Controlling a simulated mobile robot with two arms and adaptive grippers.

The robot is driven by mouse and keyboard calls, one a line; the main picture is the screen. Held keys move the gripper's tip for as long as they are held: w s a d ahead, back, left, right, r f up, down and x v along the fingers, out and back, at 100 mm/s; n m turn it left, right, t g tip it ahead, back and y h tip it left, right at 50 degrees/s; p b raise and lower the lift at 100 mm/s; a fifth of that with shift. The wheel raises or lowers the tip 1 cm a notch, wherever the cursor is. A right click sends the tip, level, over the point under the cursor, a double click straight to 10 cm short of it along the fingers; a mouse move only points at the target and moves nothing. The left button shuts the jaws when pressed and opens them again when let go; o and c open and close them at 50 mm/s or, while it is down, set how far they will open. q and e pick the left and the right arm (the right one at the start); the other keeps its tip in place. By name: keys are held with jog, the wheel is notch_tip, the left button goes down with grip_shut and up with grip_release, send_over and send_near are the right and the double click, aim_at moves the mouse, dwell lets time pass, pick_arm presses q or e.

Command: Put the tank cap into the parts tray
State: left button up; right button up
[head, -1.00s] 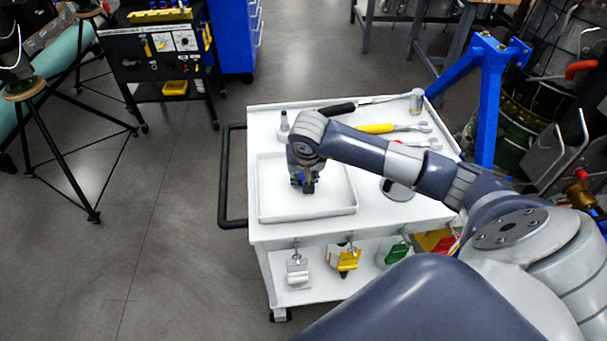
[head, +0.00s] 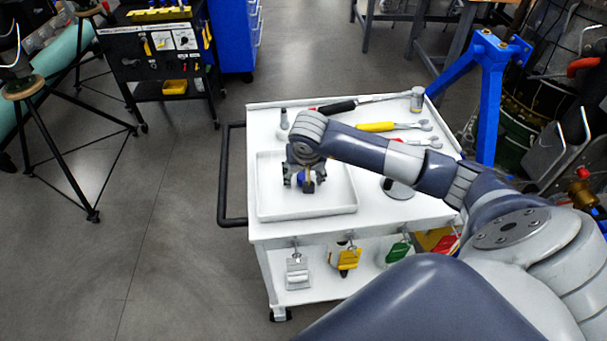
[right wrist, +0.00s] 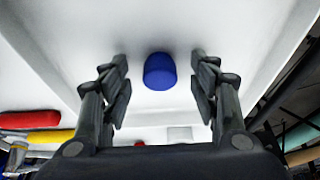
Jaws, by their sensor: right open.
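The tank cap (right wrist: 160,71) is a small blue cylinder. In the right wrist view it shows between the two spread fingers, against the white tray floor, with a gap on each side. The parts tray (head: 268,212) is a shallow white tray on the cart top. My right gripper (right wrist: 160,75) is open; in the head view it also shows (head: 305,182) over the tray, with a bit of blue at its fingers. Whether the cap lies flat on the tray floor is hard to tell. My left gripper is not in view.
The white cart (head: 400,222) also carries a yellow-handled wrench (head: 380,127), a black-handled hammer (head: 340,106) and a round dark-and-silver part (head: 397,190) right of the tray. A blue stand (head: 487,105) rises beyond the cart's right side. Open floor lies left of the cart.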

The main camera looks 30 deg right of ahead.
jog(key=shift+p+v, duration=0.6)
jog(key=shift+v, duration=0.3)
jog(key=p+v, duration=0.3)
jog(key=v, duration=0.2)
jog(key=shift+r, duration=0.15)
